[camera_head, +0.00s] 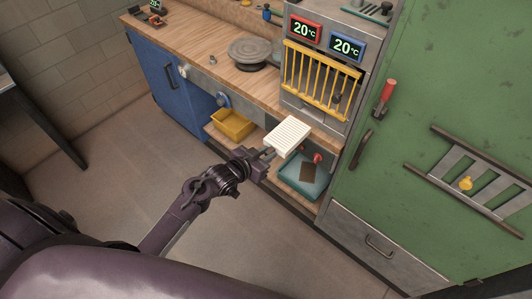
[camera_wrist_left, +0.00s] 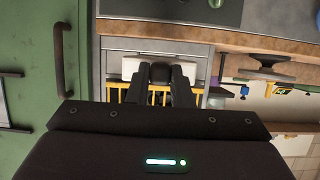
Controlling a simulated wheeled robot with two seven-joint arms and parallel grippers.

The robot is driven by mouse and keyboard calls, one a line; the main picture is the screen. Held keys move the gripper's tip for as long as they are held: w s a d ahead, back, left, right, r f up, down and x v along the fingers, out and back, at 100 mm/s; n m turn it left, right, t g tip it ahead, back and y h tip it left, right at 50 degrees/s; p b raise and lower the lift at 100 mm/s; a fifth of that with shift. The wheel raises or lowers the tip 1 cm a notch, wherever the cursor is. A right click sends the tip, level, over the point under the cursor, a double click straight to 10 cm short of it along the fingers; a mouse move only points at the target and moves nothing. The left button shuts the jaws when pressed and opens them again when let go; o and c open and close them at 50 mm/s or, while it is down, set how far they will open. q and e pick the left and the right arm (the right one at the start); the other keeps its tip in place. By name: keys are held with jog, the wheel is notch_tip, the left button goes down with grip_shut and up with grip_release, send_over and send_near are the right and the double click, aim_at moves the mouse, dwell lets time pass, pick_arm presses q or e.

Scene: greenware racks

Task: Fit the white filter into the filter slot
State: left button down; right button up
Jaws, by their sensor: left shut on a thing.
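The white filter (camera_head: 288,136) is a ribbed, flat block in the head view. My left gripper (camera_head: 266,155) is shut on its near edge and holds it in the air in front of the bench. In the left wrist view the gripper fingers (camera_wrist_left: 160,75) point at the bench, with the white filter (camera_wrist_left: 131,67) showing beyond and beside them. I cannot make out the filter slot for certain in either view. My right gripper is not in view.
A yellow grille (camera_head: 318,80) fronts the unit below two 20° displays. A teal tray (camera_head: 304,178) and a yellow bin (camera_head: 233,124) sit on the low shelf. A green cabinet (camera_head: 440,75) stands at right. The floor at left is open.

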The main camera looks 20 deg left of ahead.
aim_at(278, 142)
pick_arm(q)
jog(key=shift+r, duration=0.15)
jog(key=shift+w+d, duration=0.15)
jog(key=shift+w, duration=0.55)
jog(key=shift+w+d+b, duration=0.25)
jog(key=shift+w+b, duration=0.1)
jog(key=shift+w, duration=0.3)
jog(key=shift+w+d+b, duration=0.2)
jog(key=shift+w+b, duration=0.15)
jog(key=shift+w, duration=0.25)
jog(key=shift+w+d+b, duration=0.25)
jog(key=shift+w+b, duration=0.1)
jog(key=shift+w, duration=0.3)
jog(key=shift+w+d, duration=0.1)
jog(key=shift+w, duration=0.05)
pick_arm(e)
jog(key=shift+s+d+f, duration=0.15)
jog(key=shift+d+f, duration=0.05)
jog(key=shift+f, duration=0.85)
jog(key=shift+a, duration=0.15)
pick_arm(q)
jog(key=shift+w, duration=0.15)
jog(key=shift+w+d, duration=0.15)
jog(key=shift+w, duration=0.3)
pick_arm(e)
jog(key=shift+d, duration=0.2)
